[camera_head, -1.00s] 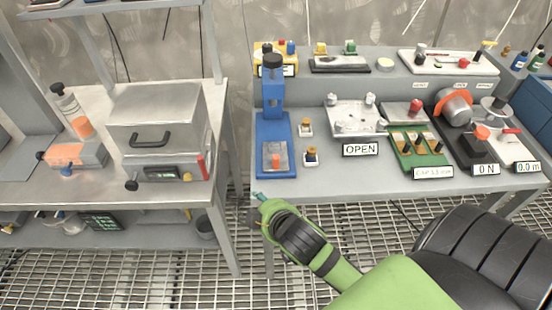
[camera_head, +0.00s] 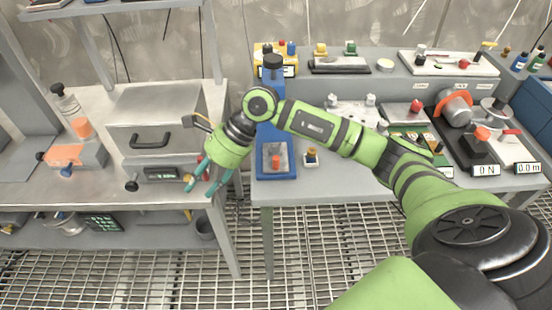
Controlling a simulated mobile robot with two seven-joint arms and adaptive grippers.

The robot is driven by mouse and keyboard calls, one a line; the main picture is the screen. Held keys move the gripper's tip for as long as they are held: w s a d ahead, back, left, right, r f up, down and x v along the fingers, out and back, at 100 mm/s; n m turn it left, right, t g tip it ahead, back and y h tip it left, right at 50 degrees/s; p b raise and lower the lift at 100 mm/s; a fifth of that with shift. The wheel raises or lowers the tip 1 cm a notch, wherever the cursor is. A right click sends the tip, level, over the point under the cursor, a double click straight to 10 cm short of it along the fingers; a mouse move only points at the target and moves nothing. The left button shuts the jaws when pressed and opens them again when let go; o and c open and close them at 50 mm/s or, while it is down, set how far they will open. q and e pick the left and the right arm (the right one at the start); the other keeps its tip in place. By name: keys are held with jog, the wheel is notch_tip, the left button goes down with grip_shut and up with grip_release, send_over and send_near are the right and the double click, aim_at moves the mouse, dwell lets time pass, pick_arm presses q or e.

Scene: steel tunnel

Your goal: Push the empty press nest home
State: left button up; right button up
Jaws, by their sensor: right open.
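The blue press (camera_head: 262,188) stands at the left end of the right-hand bench, its black knob (camera_head: 272,60) on top. Its nest (camera_head: 268,166) is a grey plate low on the press front, with a small orange-red piece showing on it; I cannot tell whether that piece is part of the nest. My left gripper is out of view.
A grey box with a black handle (camera_head: 150,139) stands on the left bench, close to my right gripper. A small fixture (camera_head: 311,158) sits right of the press. Boards and gauges crowd the right bench. Its front edge is clear.

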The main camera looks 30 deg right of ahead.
aim_at(276, 157)
jog(key=d+h, duration=0.2)
jog(key=d, duration=0.4)
jog(key=d+g+h, duration=0.1)
jog(key=d+h, duration=0.2)
jog(key=d, duration=0.4)
jog(key=d+h, duration=0.3)
jog(key=d, duration=0.3)
jog(key=shift+w+d+r, duration=0.15)
jog(key=shift+w+d, duration=0.2)
jog(key=shift+d, duration=0.05)
notch_tip(276, 157, down, 6)
jog(key=shift+r+p, duration=0.2)
jog(key=shift+p, duration=0.6)
jog(key=shift+f, duration=0.65)
grip_shut()
